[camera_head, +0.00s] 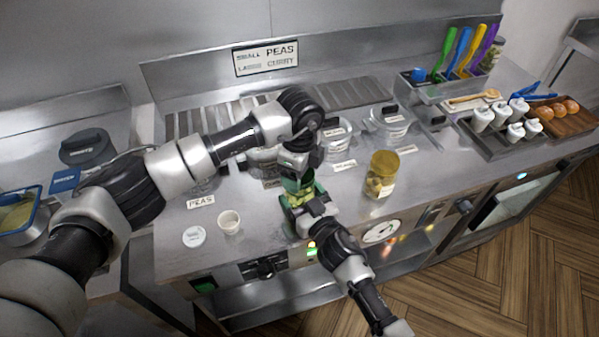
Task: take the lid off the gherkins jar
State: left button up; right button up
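The green gherkins jar (293,199) stands upright near the counter's front edge, mostly covered by my grippers. Its dark green top (291,182), which looks like the lid, is right under my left gripper (298,172). My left gripper points down onto it from above. Its fingertips are too small and hidden to show whether they are closed on the lid. My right gripper (303,206) reaches in from the front and looks closed around the jar's body. Whether the lid is apart from the jar cannot be told.
A jar with a yellow lid (383,164) stands to the right. A white cup (229,222) and a round white disc (194,236) lie at left front. Clear tubs (389,125) stand behind. A rack of white bottles (502,124) is at far right.

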pick_arm(q)
jog(key=shift+r, duration=0.4)
pick_arm(e)
jog(key=shift+f, duration=0.1)
pick_arm(q)
jog(key=shift+r, duration=2)
pick_arm(e)
jog(key=o, duration=1.6)
